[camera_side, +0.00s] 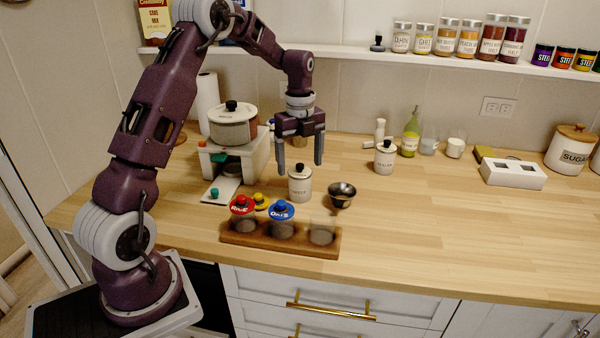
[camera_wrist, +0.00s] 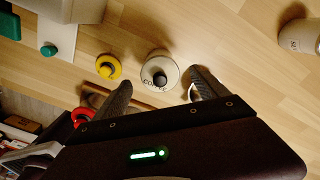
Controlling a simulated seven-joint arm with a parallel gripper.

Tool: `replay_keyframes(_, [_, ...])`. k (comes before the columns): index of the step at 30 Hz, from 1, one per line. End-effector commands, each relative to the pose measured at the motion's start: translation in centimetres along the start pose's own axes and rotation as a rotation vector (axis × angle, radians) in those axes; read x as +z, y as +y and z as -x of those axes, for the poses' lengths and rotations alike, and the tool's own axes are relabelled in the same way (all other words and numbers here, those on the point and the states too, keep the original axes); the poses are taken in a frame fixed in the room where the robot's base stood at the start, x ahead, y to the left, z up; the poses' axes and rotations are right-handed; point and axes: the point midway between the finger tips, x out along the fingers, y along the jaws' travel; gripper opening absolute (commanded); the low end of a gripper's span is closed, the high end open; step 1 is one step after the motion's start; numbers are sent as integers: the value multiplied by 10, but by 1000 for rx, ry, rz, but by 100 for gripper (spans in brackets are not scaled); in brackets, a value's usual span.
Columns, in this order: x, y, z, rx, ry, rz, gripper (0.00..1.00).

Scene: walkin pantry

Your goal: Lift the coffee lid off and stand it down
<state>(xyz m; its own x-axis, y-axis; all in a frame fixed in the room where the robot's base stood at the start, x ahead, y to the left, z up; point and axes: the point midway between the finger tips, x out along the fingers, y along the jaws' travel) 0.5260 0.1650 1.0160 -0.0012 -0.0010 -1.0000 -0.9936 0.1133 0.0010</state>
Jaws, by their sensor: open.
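The coffee canister (camera_side: 300,188) is a cream pot standing upright on the wooden counter. Its lid (camera_side: 300,170) is white with a black knob and sits on top of it. In the wrist view the lid (camera_wrist: 158,74) shows from above, with the lettering partly readable and the knob (camera_wrist: 160,79) near its middle. My gripper (camera_side: 301,168) is open and empty, pointing down above the canister, its fingers to either side of the lid in the side view. In the wrist view the fingertips (camera_wrist: 163,84) are spread with the lid between and slightly beyond them.
A wooden rack (camera_side: 270,240) with red-lidded and blue-lidded jars and a clear glass stands in front. A small dark bowl (camera_side: 341,194) is close on the right. A yellow lid (camera_side: 260,201) lies to the left. A second lidded canister (camera_side: 385,157) stands back right. Counter right of the bowl is clear.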

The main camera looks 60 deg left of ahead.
Motion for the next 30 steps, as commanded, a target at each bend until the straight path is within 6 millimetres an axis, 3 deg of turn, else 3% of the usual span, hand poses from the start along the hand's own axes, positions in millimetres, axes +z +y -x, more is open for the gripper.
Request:
replay_keyframes(8, [0, 0, -7, -2, -2, 0, 83])
replay_keyframes(18, [0, 0, -7, -2, -2, 1, 18])
replay_keyframes(25, [0, -1, -3, -3, -2, 1, 18])
replay_keyframes(30, [1, -2, 33, -8, -5, 3, 18])
